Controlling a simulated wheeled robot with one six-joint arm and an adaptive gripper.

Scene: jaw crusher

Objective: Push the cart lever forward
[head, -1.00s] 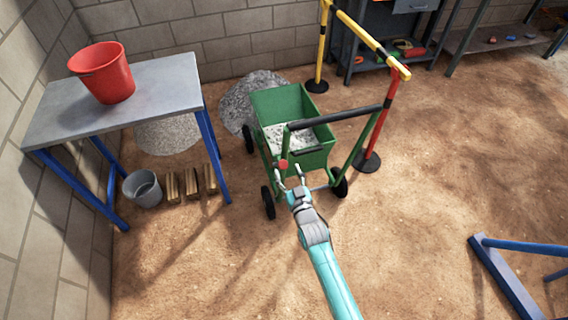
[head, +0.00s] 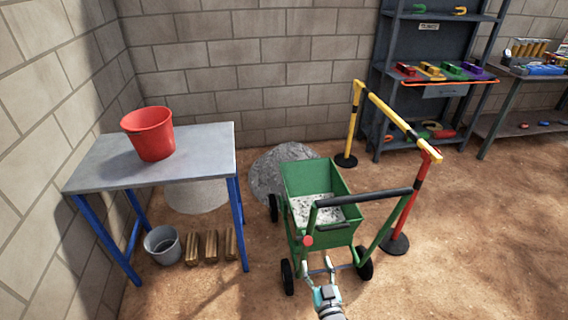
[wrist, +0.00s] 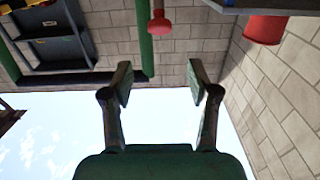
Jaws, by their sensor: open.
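The green cart (head: 323,229) stands on the dirt floor with grey gravel in its tub and a black push bar (head: 364,197) on green uprights. Its lever shows as a red knob (head: 307,241) at the cart's near left side. In the wrist view the red knob (wrist: 160,24) hangs at the top centre, beside a green post of the cart. My gripper (head: 317,264) is open and empty, just below and slightly right of the knob in the head view. In the wrist view my fingers (wrist: 160,78) are spread, with the knob beyond the gap. No contact shows.
A grey table (head: 155,164) with blue legs and a red bucket (head: 149,134) stands left. A grey bucket (head: 162,246) and wood blocks (head: 211,247) lie below. A yellow-and-red barrier (head: 397,124) stands close right of the cart. Floor at the right is clear.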

